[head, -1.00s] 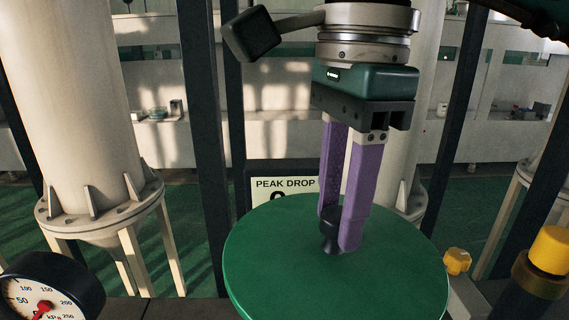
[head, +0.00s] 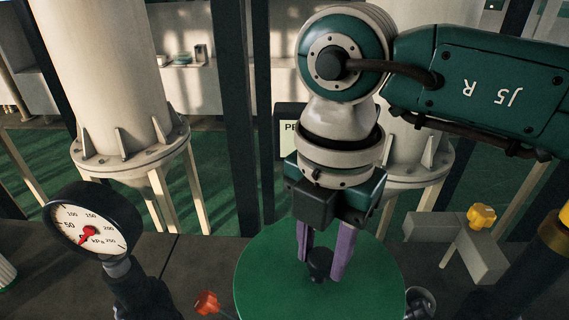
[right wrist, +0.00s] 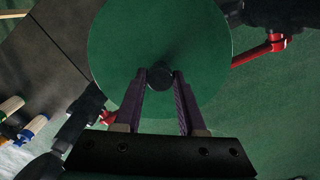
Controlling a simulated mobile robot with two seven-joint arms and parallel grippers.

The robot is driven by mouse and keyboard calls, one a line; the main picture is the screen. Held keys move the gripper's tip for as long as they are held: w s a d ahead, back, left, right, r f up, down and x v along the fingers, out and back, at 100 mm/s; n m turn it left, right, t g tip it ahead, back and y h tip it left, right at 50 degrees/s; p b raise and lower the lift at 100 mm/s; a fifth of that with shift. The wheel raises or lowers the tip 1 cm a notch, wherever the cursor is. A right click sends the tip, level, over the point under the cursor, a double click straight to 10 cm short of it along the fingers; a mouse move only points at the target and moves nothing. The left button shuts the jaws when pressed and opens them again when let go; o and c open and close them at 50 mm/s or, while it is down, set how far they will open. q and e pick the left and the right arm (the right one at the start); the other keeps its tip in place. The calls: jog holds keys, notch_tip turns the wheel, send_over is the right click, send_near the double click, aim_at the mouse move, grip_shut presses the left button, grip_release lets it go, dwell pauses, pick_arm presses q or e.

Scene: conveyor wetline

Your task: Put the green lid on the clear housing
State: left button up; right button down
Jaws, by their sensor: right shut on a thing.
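The green lid (head: 285,285) is a large round disc with a black knob (head: 319,262) at its centre. My right gripper (head: 325,265) has purple fingers shut on the knob, and the lid hangs from it, seen from above. In the right wrist view the lid (right wrist: 125,60) fills the upper middle, with the knob (right wrist: 160,75) between the fingertips. The clear housing cannot be made out; the lid may cover it. My left gripper is not in view.
A pressure gauge (head: 92,226) stands left of the lid. A red-handled valve (head: 207,303) is close to the lid's left edge. A yellow knob (head: 481,216) on a grey block is at the right. Pale tanks (head: 105,80) stand behind.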

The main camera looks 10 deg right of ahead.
aim_at(317, 284)
jog(key=shift+f+m, duration=0.25)
jog(key=shift+m, duration=0.15)
notch_tip(317, 284, down, 4)
jog(key=b, duration=0.4)
jog(key=shift+f, duration=0.15)
jog(key=shift+f+b, duration=0.9)
jog(key=shift+f+b, duration=0.5)
jog(key=shift+f, duration=0.25)
jog(key=shift+c, duration=2)
grip_release()
notch_tip(317, 284, up, 10)
jog(key=shift+r, duration=0.1)
